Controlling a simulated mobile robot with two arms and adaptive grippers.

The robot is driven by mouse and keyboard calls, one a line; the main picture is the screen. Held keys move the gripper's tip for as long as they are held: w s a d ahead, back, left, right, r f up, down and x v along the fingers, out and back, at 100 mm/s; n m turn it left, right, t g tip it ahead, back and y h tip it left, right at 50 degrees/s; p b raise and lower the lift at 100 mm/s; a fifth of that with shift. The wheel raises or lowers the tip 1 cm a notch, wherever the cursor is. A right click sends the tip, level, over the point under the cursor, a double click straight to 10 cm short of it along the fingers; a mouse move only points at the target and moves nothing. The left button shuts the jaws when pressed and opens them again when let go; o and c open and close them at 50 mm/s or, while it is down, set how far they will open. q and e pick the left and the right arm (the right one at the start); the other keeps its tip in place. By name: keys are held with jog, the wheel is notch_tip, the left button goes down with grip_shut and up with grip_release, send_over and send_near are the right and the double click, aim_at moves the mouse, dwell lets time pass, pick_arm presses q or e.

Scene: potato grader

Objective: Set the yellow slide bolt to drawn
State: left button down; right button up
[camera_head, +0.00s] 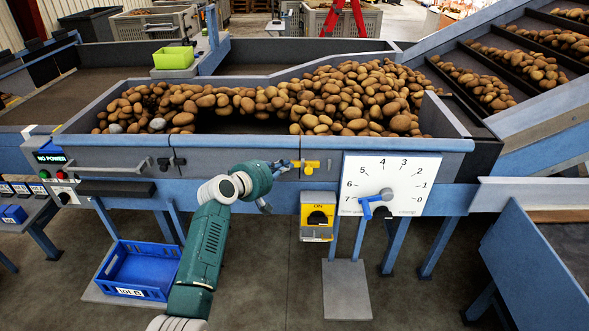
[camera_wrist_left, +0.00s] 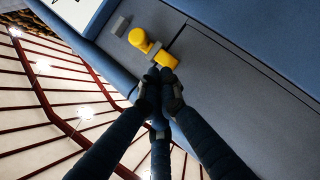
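The yellow slide bolt (camera_head: 309,164) is on the grey front panel of the potato hopper, just left of the white dial. In the left wrist view the bolt shows as a rounded yellow knob (camera_wrist_left: 140,40) and a yellow block beside a panel seam. My left gripper (camera_head: 283,167) is just left of the bolt in the head view. In the left wrist view its dark fingers (camera_wrist_left: 160,78) are drawn together, with tips at the lower end of the yellow block. I cannot tell whether they touch it. My right gripper is in neither view.
Below the bolt hangs a yellow switch box (camera_head: 317,211) marked ON. The white dial (camera_head: 390,184) with a blue pointer is to its right. A black latch (camera_head: 170,163) is further left. The hopper (camera_head: 455,144) holds many potatoes. A blue crate (camera_head: 138,270) sits low at left.

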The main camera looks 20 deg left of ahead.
aim_at(310, 171)
pick_arm(q)
jog(key=shift+w+d+f, duration=0.25)
jog(key=shift+d+f, duration=0.1)
jog(key=shift+d, duration=0.4)
jog(key=shift+w+d+f, duration=0.25)
jog(key=shift+d+f, duration=0.1)
jog(key=shift+d, duration=0.35)
jog(key=d, duration=0.2)
jog(key=w+d+p, duration=0.1)
jog(key=d, duration=0.1)
jog(key=shift+w+d, duration=0.15)
jog(key=shift+d, duration=0.05)
jog(key=shift+a, duration=0.1)
